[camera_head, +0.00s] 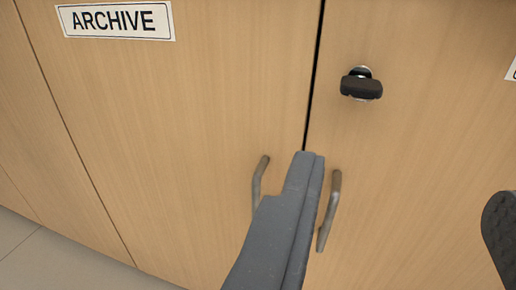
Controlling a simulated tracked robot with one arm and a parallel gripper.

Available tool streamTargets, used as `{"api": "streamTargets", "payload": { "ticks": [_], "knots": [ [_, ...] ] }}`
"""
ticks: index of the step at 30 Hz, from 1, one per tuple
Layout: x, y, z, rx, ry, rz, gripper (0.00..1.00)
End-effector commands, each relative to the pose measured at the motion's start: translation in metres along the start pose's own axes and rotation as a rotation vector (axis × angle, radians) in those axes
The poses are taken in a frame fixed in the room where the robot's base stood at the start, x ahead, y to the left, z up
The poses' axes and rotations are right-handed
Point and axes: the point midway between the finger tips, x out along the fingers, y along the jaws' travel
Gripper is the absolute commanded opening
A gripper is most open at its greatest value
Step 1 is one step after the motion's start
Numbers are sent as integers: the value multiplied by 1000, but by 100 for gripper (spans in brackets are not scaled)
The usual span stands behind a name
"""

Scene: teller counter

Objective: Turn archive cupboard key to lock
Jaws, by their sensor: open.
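The archive cupboard (190,110) has two light wood doors that meet at a dark, nearly upright gap. A white label reading ARCHIVE (118,20) is on the left door. The key (361,89) has a black head and sits in a round metal lock on the right door, near the gap. Its head lies roughly level across the lock. My gripper (405,178) is open and empty, one finger at lower centre and the other at the right edge. Both fingertips appear below the key in the picture, apart from it.
Two metal bar handles, the left one (258,183) and the right one (329,212), flank the gap below the key. My left finger overlaps the view between them. Part of another white label (512,70) shows at the right edge. Pale floor (50,262) shows at lower left.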

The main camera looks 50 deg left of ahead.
Motion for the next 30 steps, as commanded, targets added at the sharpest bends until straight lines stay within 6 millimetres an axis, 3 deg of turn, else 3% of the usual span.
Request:
{"api": "streamTargets", "payload": {
  "ticks": [4,8,24,30],
  "knots": [
    [-2,-8,10,24,17,-20,51],
    [9,-10,10,22,19,-24,51],
    [104,-13,10,22,18,-24,51],
    [126,-12,10,25,15,-21,51]
  ]
}}
